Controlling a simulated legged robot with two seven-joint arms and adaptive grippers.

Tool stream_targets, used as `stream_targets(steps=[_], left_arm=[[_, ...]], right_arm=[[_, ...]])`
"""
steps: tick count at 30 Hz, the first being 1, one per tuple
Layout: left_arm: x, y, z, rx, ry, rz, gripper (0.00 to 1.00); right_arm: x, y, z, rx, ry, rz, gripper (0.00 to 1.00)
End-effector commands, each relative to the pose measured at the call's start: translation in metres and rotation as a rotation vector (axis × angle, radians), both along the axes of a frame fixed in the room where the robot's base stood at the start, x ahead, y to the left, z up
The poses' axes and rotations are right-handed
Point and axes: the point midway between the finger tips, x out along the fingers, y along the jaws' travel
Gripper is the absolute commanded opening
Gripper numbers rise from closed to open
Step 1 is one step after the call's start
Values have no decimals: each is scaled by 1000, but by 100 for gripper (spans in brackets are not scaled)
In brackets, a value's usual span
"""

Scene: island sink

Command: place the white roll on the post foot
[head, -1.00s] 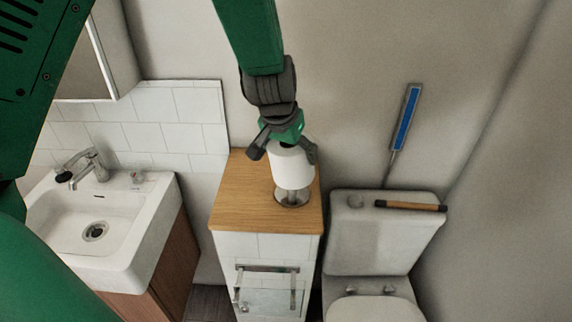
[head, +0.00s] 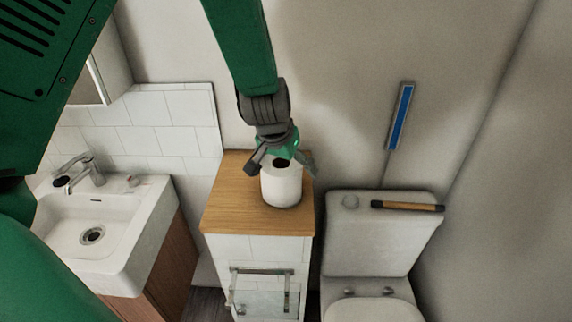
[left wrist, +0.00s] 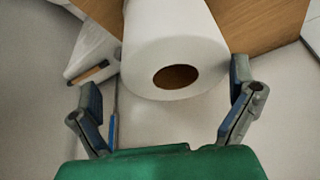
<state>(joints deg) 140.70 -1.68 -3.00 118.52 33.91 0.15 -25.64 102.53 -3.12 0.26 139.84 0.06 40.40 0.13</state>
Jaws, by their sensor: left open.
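The white roll (head: 281,187) stands upright on the wooden top of the narrow cabinet, and its dark core hole shows at the top. It also shows in the left wrist view (left wrist: 175,35). The post foot is hidden in both views; the roll stands where its round metal base showed earlier. My left gripper (head: 281,166) is just above the roll, with its fingers spread wide. In the left wrist view the fingers stand apart on either side, clear of the roll's end. My right gripper is not in view.
The wooden top (head: 235,208) is bare left of the roll. A sink (head: 110,230) is at the left. A toilet tank (head: 370,235) at the right carries a wooden-handled item (head: 407,206). A blue-faced strip (head: 401,117) is by the wall.

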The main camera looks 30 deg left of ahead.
Motion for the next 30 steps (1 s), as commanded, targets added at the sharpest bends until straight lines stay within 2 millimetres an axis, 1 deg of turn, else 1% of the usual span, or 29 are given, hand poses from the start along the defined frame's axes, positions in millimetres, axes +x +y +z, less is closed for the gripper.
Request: stream_targets(steps=[5, 9, 15, 18, 21, 30], left_arm=[[-10, 1, 30, -1, -6, 0, 100], [-22, 2, 59, -3, -7, 2, 100], [-35, -3, 91, -2, -4, 1, 100], [-39, -4, 100, -2, -2, 1, 100], [-41, -5, 104, -2, -1, 1, 100], [-41, -4, 104, -3, 0, 2, 100]], right_arm=[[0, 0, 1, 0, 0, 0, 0], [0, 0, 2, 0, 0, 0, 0], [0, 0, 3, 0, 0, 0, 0], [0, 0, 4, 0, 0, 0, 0], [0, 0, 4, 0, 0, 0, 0], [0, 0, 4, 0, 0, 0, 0]])
